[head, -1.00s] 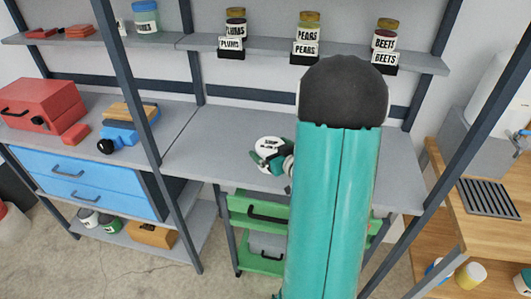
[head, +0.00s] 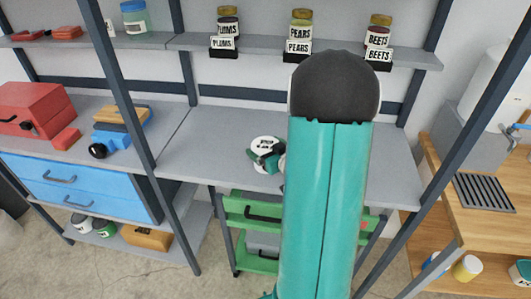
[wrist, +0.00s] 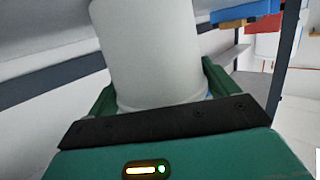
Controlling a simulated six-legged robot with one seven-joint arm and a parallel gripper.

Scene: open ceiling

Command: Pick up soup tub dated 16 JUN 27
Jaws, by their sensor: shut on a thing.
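A white tub (wrist: 150,50) stands between the fingers of my gripper (wrist: 155,100) in the wrist view and fills the space between them. In the head view its white lid (head: 265,143) shows dark print too small to read, so the date cannot be told. My gripper (head: 266,160) is shut around the tub, over the grey worktop (head: 205,150). Whether the tub touches the worktop cannot be told. My teal arm hides the area to the right.
Jars labelled plums (head: 228,25), pears (head: 300,25) and beets (head: 378,35) stand on the upper shelf. Dark frame posts (head: 125,80) stand in front. Other tubs (head: 80,222) lie on the low shelf.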

